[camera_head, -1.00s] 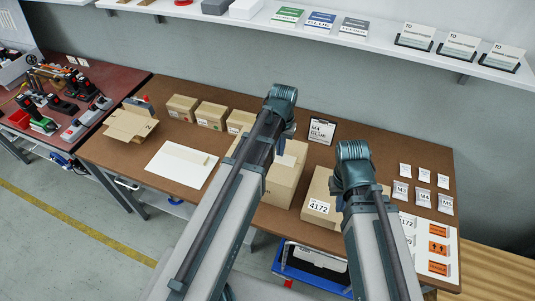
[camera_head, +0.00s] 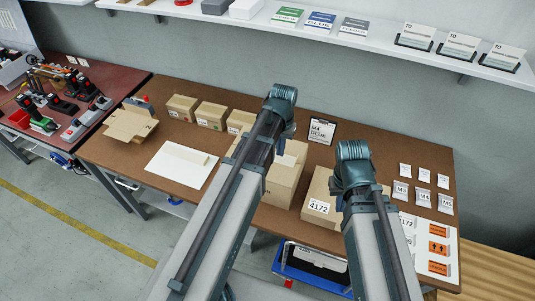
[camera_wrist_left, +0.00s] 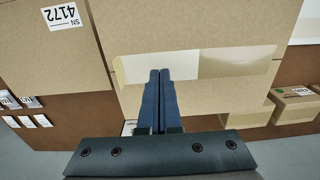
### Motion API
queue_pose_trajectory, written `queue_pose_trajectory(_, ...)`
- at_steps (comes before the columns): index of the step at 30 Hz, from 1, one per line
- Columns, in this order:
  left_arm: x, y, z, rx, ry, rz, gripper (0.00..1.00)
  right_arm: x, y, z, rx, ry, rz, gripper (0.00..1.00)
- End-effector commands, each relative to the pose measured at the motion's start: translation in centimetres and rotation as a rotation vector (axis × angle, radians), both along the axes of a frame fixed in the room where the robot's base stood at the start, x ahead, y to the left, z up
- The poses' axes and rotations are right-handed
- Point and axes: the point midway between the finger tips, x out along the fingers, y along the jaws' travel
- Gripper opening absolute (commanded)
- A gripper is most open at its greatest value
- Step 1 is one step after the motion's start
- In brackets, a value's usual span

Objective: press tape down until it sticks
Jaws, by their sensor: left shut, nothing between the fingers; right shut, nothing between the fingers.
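My left gripper (camera_wrist_left: 160,74) is shut and empty in the left wrist view. Its fingertips are over the top of a tall cardboard box (camera_wrist_left: 195,25), at a pale band (camera_wrist_left: 225,61) across it that looks like tape. I cannot tell whether the tips touch it. In the head view, my left wrist hides part of this box (camera_head: 281,188), and a pale patch (camera_head: 287,160) shows on it. My right arm ends above the box labelled 4172 (camera_head: 320,190); its fingers are hidden behind the wrist.
Small boxes (camera_head: 181,107) line the back of the brown table. A white sheet (camera_head: 178,168) with a tan strip and an open carton (camera_head: 128,124) lie left. A clipboard (camera_head: 321,131) lies behind the boxes. Packets (camera_head: 423,197) and an orange label sheet (camera_head: 440,262) lie right.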

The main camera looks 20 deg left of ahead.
Motion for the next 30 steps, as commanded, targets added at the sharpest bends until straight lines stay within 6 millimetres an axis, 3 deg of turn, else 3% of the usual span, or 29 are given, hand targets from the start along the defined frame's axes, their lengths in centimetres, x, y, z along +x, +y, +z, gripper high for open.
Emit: queue_pose_trajectory(30, 0.0, 0.0, -1.6, 0.000, 0.000, 0.000, 0.00, 0.0, 0.0, -1.6, 0.000, 0.000, 0.000, 0.00)
